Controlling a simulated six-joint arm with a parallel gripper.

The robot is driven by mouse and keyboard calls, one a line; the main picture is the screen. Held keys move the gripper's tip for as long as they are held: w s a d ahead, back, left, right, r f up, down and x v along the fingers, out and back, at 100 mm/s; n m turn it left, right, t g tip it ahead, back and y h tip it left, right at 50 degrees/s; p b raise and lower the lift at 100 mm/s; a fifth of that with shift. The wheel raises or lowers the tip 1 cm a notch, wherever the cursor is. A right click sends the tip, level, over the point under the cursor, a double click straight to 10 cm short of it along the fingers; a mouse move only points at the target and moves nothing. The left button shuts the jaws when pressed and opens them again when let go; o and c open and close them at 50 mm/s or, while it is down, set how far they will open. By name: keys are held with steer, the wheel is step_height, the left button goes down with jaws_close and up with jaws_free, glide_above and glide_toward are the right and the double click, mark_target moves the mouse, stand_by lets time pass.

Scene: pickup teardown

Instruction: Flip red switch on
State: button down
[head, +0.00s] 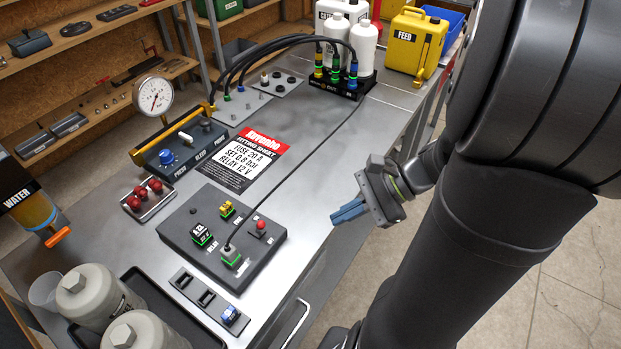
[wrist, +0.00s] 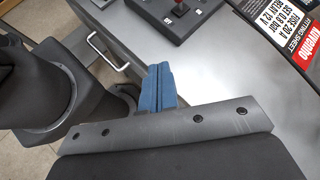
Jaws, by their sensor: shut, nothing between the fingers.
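The red switch (head: 261,225) stands on the right part of a dark grey panel (head: 195,215) on the metal bench. In the wrist view the red switch (wrist: 181,8) shows at the top edge, on the part of the panel that is in frame. My gripper (head: 348,211) has blue fingers and hangs to the right of the panel, near the bench's right edge, apart from the switch. In the wrist view its blue fingers (wrist: 160,85) are together, with nothing between them. Whether the switch is on or off I cannot tell.
The panel also holds a relay (head: 202,235), a yellow fuse (head: 227,210) and a green plug (head: 231,257) with a black cable. A fitting sheet (head: 240,158) lies behind it. A drawer handle (wrist: 105,52) sticks out at the bench front. Bare bench lies between gripper and panel.

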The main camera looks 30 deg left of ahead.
mark_target(259, 228)
steer(key=shift+w+a+r+m+y, duration=0.25)
steer(key=shift+w+a+m+y, duration=0.05)
steer(key=shift+w+m+y, duration=0.15)
steer(key=shift+w+a+r+m+y, duration=0.25)
steer(key=shift+w+m+y, duration=0.1)
steer(key=shift+y, duration=0.1)
steer(key=x, duration=1)
steer(key=shift+a+f, duration=0.1)
steer(key=shift+f, duration=0.05)
steer(key=shift+s+a+r, duration=0.3)
steer(key=shift+s+a, duration=0.35)
steer(key=shift+s, duration=0.1)
steer(key=shift+s+a+r, duration=0.2)
steer(key=shift+s+a, duration=0.4)
steer(key=shift+a, duration=0.05)
